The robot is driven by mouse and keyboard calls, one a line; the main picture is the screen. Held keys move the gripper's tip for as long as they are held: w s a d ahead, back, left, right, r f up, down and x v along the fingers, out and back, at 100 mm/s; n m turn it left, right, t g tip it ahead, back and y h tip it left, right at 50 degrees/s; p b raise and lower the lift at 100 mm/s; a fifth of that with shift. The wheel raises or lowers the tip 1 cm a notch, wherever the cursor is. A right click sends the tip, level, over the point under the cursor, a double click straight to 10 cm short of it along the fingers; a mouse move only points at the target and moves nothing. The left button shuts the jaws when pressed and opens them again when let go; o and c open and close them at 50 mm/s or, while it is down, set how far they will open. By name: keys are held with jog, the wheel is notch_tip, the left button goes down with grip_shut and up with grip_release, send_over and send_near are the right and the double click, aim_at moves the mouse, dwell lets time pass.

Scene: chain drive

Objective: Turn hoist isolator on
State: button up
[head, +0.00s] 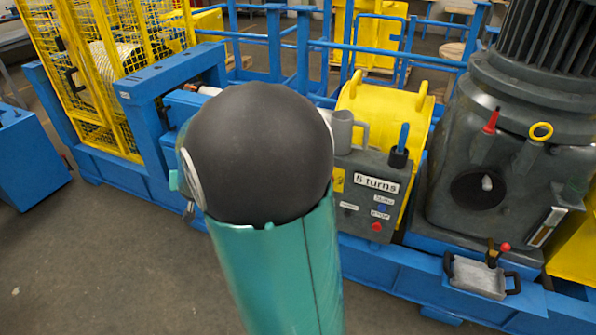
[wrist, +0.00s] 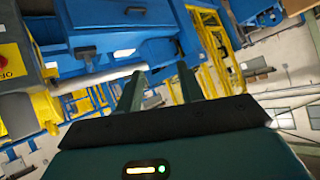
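In the wrist view, a yellow panel with a red knob (wrist: 8,58) shows at the left edge, cut off by the frame. Lettering beside the knob seems to read "OFF", tilted on its side. It may be the hoist isolator; I cannot tell for certain. My gripper (wrist: 159,82) has its two green fingers apart, with nothing between them. The panel lies to the left of the fingers, well apart from them. In the head view my arm's green link and dark round joint fill the middle and hide the gripper and whatever is behind them.
A grey control box (head: 352,207) marked "5 turns" carries a mug (head: 343,131) and a blue-handled tool (head: 403,138). A yellow drum (head: 385,112), a large grey motor housing (head: 510,150) and a yellow mesh cage (head: 95,65) stand on the blue frame. Floor is clear at lower left.

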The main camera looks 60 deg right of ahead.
jog(key=s+d+f+m+g+h, duration=0.1)
jog(key=s+d+f+m+h, duration=0.2)
jog(key=d+f, duration=0.55)
jog(key=s+d+f+m+g+h, duration=0.2)
jog(key=d+f+h, duration=0.3)
jog(key=d, duration=0.7)
jog(key=s+d+f+m+g+h, duration=0.1)
jog(key=s+d+f+g+h, duration=0.1)
jog(key=s+d+f, duration=0.4)
jog(key=s+d+f+m+g+h, duration=0.25)
jog(key=s+f, duration=0.25)
jog(key=s, duration=0.4)
jog(key=w+d, duration=0.2)
jog(key=d, duration=1.2)
jog(key=shift+w+f+n, duration=0.15)
jog(key=shift+n, duration=0.3)
jog(key=shift+c, duration=0.5)
grip_shut()
